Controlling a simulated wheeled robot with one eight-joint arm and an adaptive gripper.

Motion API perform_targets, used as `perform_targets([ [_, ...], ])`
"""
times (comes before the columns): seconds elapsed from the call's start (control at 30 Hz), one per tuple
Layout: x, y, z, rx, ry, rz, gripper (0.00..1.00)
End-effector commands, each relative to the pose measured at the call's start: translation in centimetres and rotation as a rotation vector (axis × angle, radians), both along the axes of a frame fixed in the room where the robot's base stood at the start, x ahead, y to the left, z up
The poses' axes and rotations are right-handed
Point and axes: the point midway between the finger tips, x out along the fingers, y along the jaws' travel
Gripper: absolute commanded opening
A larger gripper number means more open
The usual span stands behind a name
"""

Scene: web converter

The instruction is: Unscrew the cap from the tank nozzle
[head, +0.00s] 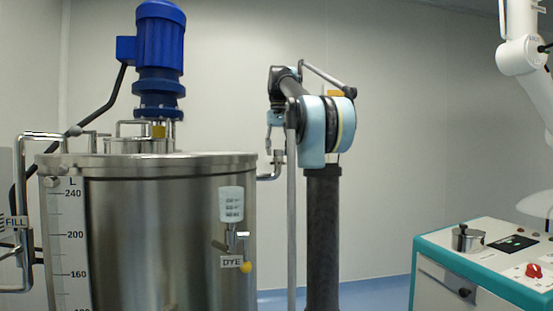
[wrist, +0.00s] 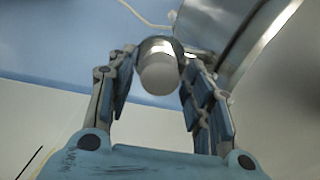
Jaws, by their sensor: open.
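The steel tank (head: 170,230) stands at the left in the head view. A bent pipe nozzle (head: 272,170) sticks out from its right side near the rim. In the wrist view a pale grey, rounded cap (wrist: 159,70) sits between the fingers of my gripper (wrist: 158,58), with a darker ring at its far end. The fingers are open on either side of the cap, with a gap visible on the left; contact on the right is unclear. In the head view my gripper (head: 274,122) is small, just above the nozzle, and the cap is hard to make out.
A blue motor (head: 160,60) stands on the tank lid. A dye cup (head: 231,204) with a valve hangs on the tank front. A white and teal cabinet (head: 480,262) with a small steel pot (head: 467,238) stands at the right.

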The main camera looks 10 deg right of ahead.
Motion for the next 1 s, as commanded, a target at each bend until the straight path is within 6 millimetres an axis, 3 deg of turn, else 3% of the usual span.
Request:
perform_targets([
  [0.13,0.00,0.00,0.00,0.000,0.000,0.001,0.45],
  [0.33,0.00,0.00,0.00,0.000,0.000,0.002,0.00],
  [0.53,0.00,0.01,0.00,0.000,0.000,0.043,0.00],
  [0.8,0.00,0.03,0.02,0.000,0.000,0.294,0.00],
  [1.0,-0.01,0.03,0.02,0.000,0.000,0.357,0.00],
])
